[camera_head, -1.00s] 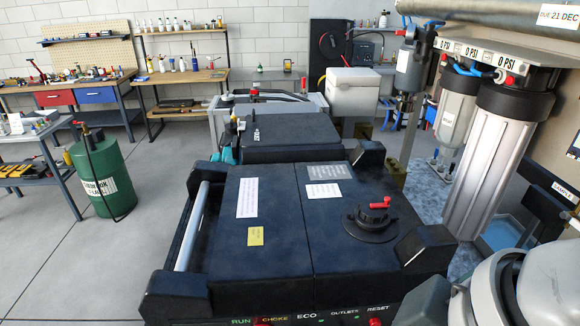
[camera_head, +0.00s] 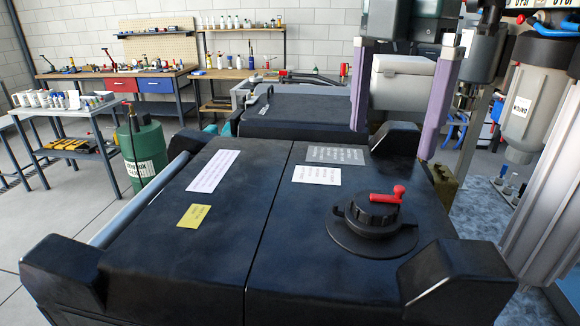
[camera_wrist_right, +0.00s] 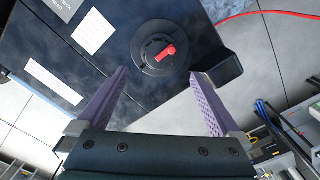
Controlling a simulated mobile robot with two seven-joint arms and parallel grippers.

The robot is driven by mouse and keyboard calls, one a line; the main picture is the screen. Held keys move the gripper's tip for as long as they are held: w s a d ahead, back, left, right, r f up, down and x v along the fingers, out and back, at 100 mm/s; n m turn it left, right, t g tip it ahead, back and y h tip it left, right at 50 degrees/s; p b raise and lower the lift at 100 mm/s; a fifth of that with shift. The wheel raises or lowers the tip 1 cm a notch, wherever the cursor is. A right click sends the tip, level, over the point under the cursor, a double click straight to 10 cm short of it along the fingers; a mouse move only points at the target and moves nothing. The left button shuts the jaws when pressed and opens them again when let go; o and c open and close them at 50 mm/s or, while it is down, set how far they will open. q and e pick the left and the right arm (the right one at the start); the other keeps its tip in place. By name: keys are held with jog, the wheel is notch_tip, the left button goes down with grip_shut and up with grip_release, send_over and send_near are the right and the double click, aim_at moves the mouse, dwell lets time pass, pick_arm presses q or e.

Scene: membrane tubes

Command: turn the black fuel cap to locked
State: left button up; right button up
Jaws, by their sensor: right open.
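The black fuel cap (camera_head: 369,216) sits on a round black flange on the right half of the dark generator top (camera_head: 215,255). A red lever (camera_head: 388,195) stands on the cap and points to the right in the head view. In the right wrist view the cap (camera_wrist_right: 152,47) and its red lever (camera_wrist_right: 166,52) lie beyond the fingertips. My right gripper (camera_head: 396,145) has two purple fingers spread wide and pointing down, above and behind the cap. It is open and empty, and its fingers show in the right wrist view (camera_wrist_right: 160,80). My left gripper is out of view.
A raised black corner block (camera_head: 465,270) stands right of the cap. White labels (camera_head: 316,174) and a yellow label (camera_head: 194,215) lie flat on the top. A filter housing (camera_head: 535,95) hangs at the right. A green drum (camera_head: 140,150) stands on the floor at left.

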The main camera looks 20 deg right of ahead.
aim_at(377, 196)
notch_tip(377, 196, down, 8)
jog(key=p, duration=0.2)
jog(key=shift+s+a+f+p, duration=0.1)
jog(key=shift+a+f+p, duration=0.05)
jog(key=shift+p, duration=0.25)
jog(key=shift+f, duration=0.5)
jog(key=shift+c, duration=0.2)
jog(key=c, duration=1.3)
